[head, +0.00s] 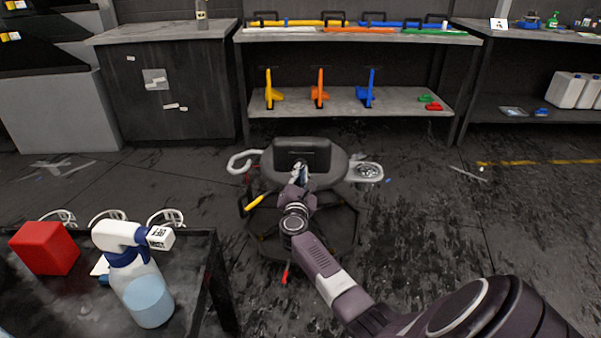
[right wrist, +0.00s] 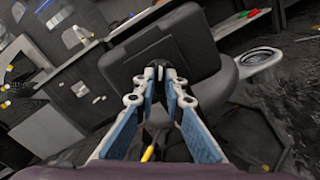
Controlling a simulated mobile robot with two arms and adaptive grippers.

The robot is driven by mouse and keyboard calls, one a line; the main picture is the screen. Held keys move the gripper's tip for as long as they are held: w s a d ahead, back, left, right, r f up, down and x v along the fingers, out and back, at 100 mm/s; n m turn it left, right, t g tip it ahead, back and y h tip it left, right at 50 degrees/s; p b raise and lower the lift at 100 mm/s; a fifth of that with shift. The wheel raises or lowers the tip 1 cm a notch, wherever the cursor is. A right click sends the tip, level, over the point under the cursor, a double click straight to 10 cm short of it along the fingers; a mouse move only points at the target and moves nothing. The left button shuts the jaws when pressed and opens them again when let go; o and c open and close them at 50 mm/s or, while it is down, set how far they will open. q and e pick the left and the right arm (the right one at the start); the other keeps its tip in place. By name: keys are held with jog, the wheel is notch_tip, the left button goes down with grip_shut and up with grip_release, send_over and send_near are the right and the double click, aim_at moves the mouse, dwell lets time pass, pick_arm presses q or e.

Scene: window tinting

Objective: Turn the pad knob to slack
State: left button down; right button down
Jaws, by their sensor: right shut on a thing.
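A rolling grey seat (head: 336,172) with a dark upright pad (head: 317,160) stands on the floor in the middle of the head view. My right gripper (head: 300,172) reaches to the front of the pad. In the right wrist view the dark pad (right wrist: 180,45) lies just behind the fingertips of my right gripper (right wrist: 160,74). The blue-lined fingers are closed at the low middle of the pad, on a small part that they mostly hide. I take this part for the pad knob, but its shape and turn cannot be told. My left gripper is not in view.
A bench at the lower left holds a spray bottle (head: 148,290) and a red box (head: 45,248). The seat has a side tray (head: 368,171) and a yellow lever (head: 255,202). Shelves (head: 350,100) with colored tools stand behind. The floor on the right is mostly clear.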

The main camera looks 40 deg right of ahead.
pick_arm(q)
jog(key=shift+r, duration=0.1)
pick_arm(e)
jog(key=shift+n, duration=0.3)
pick_arm(q)
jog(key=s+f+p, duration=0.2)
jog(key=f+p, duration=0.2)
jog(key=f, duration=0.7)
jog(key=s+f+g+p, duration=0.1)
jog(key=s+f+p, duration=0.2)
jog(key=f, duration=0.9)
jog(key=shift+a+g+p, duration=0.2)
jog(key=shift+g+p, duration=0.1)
jog(key=shift+p, duration=0.85)
pick_arm(e)
jog(key=shift+w+a+f+n, duration=0.1)
jog(key=shift+n, duration=7.9)
jog(key=shift+a+f+n, duration=0.1)
jog(key=shift+n, duration=7.9)
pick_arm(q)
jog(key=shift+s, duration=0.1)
pick_arm(e)
jog(key=c, duration=2)
grip_release()
jog(key=shift+d, duration=0.1)
